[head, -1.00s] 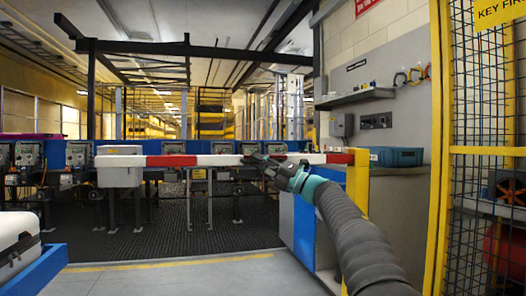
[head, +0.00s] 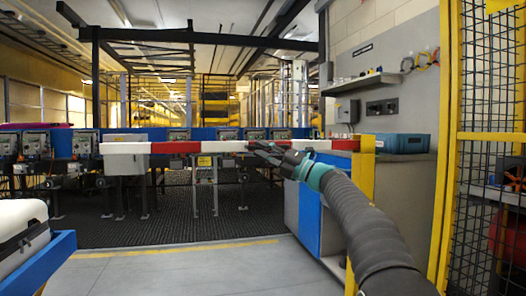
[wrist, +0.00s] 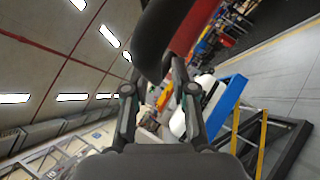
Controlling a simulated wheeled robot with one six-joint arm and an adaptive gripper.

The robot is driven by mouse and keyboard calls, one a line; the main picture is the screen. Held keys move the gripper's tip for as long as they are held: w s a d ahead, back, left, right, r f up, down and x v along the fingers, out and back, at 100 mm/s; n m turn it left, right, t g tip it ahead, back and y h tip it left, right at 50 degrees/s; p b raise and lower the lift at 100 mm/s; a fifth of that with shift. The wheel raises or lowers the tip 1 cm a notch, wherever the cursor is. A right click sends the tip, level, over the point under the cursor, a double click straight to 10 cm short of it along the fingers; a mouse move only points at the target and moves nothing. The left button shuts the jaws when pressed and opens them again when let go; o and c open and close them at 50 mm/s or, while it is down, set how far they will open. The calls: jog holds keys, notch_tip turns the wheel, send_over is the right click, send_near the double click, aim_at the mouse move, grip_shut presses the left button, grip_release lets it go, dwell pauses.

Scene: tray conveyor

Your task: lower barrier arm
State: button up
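The barrier arm (head: 220,147) is a red and white striped bar, about level in the head view. Its right end meets a yellow post (head: 365,180). Its left end reaches a white box (head: 125,161), and I cannot tell whether they touch.
A conveyor line (head: 70,145) runs behind the bar. A blue-framed stand with a pale case (head: 22,222) is at lower left. A counter with a blue bin (head: 403,143) and a yellow mesh fence (head: 447,150) stand at right. The grey floor (head: 210,268) in front is clear.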

jog(key=v, duration=1.2)
jog(key=shift+w, duration=0.1)
